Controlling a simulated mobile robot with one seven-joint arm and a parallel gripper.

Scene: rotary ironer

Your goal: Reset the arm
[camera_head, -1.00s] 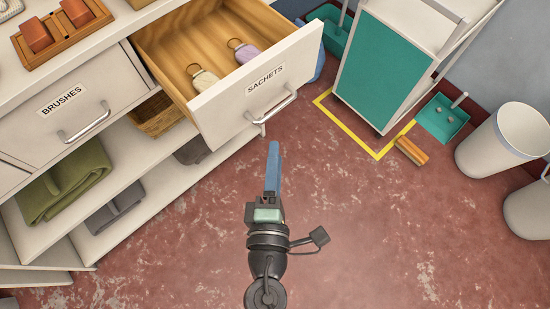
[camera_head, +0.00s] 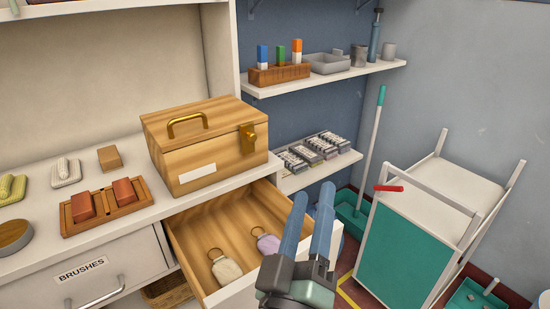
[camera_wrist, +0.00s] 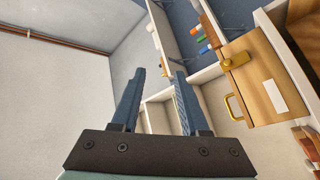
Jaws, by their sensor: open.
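My gripper (camera_head: 312,196) is raised in front of the open drawer (camera_head: 190,245) in the head view. Its two blue fingers point up and stand apart, with nothing between them. The wrist view also shows the gripper (camera_wrist: 160,76) open and empty, facing the walls and shelves. The drawer holds a cream sachet (camera_head: 226,270) and a lilac sachet (camera_head: 268,243), each with a ring. My gripper hides part of the drawer's front.
A wooden box (camera_head: 205,145) with a brass clasp stands on the counter behind the drawer. A tray with red blocks (camera_head: 105,207) is at left. Wall shelves hold small items. A white and teal cart (camera_head: 400,250) stands at right, near a teal-handled pole (camera_head: 370,150).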

